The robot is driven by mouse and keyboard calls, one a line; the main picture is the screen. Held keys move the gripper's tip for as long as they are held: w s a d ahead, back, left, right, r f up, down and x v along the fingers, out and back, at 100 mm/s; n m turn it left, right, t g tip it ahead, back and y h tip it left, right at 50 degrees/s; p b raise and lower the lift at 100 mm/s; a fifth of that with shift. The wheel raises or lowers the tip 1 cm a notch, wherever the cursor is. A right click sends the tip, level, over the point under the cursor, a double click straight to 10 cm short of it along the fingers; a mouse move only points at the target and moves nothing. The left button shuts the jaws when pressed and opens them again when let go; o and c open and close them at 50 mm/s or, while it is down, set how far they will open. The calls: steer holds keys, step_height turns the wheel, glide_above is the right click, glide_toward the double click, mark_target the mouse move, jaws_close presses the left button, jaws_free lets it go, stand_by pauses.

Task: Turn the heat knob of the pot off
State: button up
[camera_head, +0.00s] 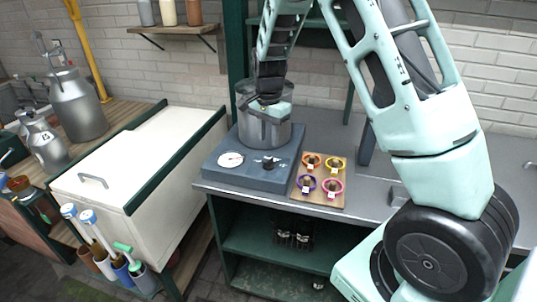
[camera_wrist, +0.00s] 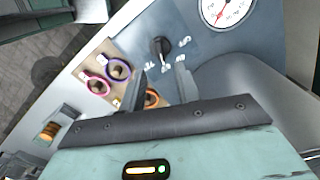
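The heat knob (camera_head: 269,162) is a small black knob on the front of the grey-blue heater base (camera_head: 215,172), beside a round white dial (camera_head: 230,159). In the wrist view the knob (camera_wrist: 160,47) sits beyond my fingertips, with white markings around it. The metal pot (camera_head: 252,130) stands on the base behind the knob. My gripper (camera_wrist: 161,80) is open and empty, its two dark fingers apart and not touching the knob. In the head view my gripper hangs in front of the pot and hides part of it; its fingertips are hard to make out there.
A wooden board (camera_head: 341,192) with several coloured rings lies right of the base on the grey counter (camera_head: 375,205). A white chest (camera_head: 150,165) stands to the left, with metal milk cans (camera_head: 78,108) beyond. A wall shelf (camera_head: 172,29) holds jars.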

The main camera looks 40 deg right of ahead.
mark_target(269, 159)
step_height(269, 159, down, 8)
steer(key=shift+p, duration=0.5)
jaws_close()
